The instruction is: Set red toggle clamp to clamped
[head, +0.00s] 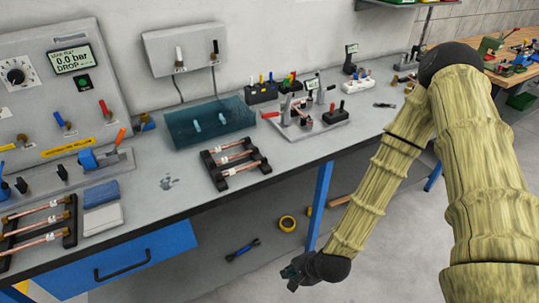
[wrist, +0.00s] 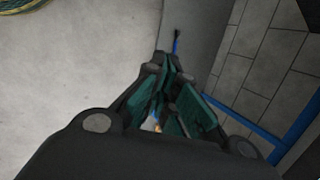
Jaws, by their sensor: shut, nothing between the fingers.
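A fixture plate (head: 330,124) on the workbench carries small clamps. A red handle (head: 270,115) sticks out flat from its left side, and looks like the red toggle clamp's lever. The clamp's jaw is too small to tell whether it presses on anything. My gripper (head: 296,271) hangs low in front of the bench, below the bench top and well away from the plate. In the wrist view my gripper's fingers (wrist: 168,62) are closed together, with nothing held.
The workbench edge (head: 200,212) and a blue leg (head: 320,192) stand between my gripper and the bench top. A rack of copper tubes (head: 233,172) and a teal transparent bin (head: 190,125) lie left of the plate. Tape and a wrench (head: 243,250) lie below the bench.

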